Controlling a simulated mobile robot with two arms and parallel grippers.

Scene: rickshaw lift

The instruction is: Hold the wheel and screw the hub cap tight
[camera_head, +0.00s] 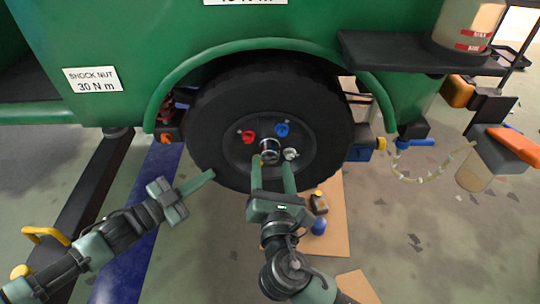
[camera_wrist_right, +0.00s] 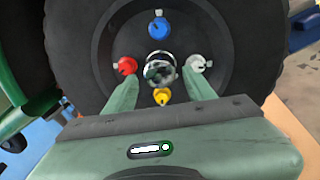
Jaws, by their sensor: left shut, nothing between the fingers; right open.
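The black wheel (camera_head: 215,125) sits under the green arch of the vehicle, and it fills the right wrist view (camera_wrist_right: 80,40). The silver hub cap (camera_head: 268,146) is at the wheel's centre, and it also shows in the right wrist view (camera_wrist_right: 159,68). Red, blue, yellow and white-grey coloured nuts stand around it. My right gripper (camera_head: 273,162) is open, its fingers pointing at the hub from below. In the right wrist view its fingertips lie either side of the cap; contact cannot be told. My left gripper (camera_head: 210,174) is shut and empty, left of and below the wheel.
A black shelf (camera_head: 400,50) carrying a container (camera_head: 468,25) juts out at the upper right. A clear cup with a hose (camera_head: 474,170) hangs at right.

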